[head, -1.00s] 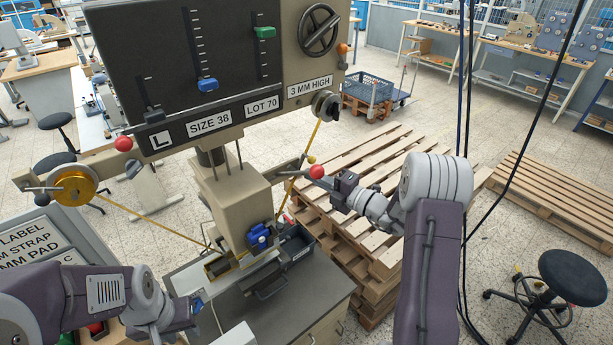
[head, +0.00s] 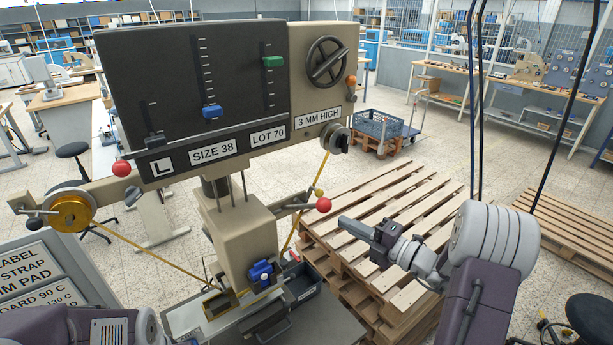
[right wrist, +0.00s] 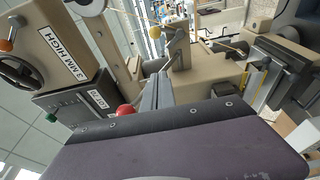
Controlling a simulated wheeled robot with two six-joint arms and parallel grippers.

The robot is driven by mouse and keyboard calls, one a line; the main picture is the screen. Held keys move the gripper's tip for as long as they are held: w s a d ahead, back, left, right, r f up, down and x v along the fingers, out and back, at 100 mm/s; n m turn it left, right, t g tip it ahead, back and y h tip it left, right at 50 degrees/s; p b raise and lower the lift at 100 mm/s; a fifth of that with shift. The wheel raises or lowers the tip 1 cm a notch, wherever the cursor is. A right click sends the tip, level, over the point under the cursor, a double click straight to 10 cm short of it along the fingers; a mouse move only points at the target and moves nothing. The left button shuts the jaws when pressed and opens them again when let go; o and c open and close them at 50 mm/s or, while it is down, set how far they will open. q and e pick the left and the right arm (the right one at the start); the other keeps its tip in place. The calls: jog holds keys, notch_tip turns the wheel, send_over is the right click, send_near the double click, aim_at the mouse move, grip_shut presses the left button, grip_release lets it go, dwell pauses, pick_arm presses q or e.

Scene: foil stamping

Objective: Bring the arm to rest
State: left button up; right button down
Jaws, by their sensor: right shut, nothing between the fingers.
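My right gripper (head: 346,224) is shut and empty, in front of the pallets and just right of the press lever's red ball (head: 323,205). A small gap shows between them in the head view. In the right wrist view the closed fingers (right wrist: 157,92) point toward the press, and the red ball (right wrist: 124,110) shows to their left. The stamping press (head: 248,235) stands at the middle left. My left arm shows only at the lower left edge of the head view; its gripper is out of frame.
Another red ball (head: 122,169) and a gold foil roll (head: 72,211) stick out at the press's left. A dark open bin (head: 303,290) sits beside its base. Stacked wooden pallets (head: 400,205) lie behind my right gripper. Dark cables hang at the right, near my right arm.

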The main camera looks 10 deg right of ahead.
jog(key=s+a+f+n+g+y+b, duration=0.2)
jog(key=a+n+g+b, duration=0.1)
jog(key=a, duration=0.4)
jog(key=s+a+f+n+g+y+b, duration=0.2)
jog(key=a+n+g+b, duration=0.15)
jog(key=a, duration=0.45)
jog(key=s+a+f+n+g+h+b, duration=0.1)
jog(key=s+a+f+n+g+b, duration=0.3)
jog(key=s+a+f+n+g, duration=0.45)
jog(key=s+d+f+n+g+h+b, duration=0.1)
jog(key=s+d+f+n+h+b, duration=0.2)
jog(key=s+f+n+h, duration=0.55)
jog(key=d+f+n+t+h, duration=0.1)
jog(key=d+f+n+h, duration=0.1)
jog(key=d+f+n, duration=0.2)
jog(key=d+f+n+t+h, duration=0.1)
jog(key=d+f+n+h, duration=0.2)
jog(key=d+n, duration=0.7)
jog(key=n, duration=0.9)
jog(key=shift+f+t, duration=0.3)
jog(key=shift+f, duration=0.1)
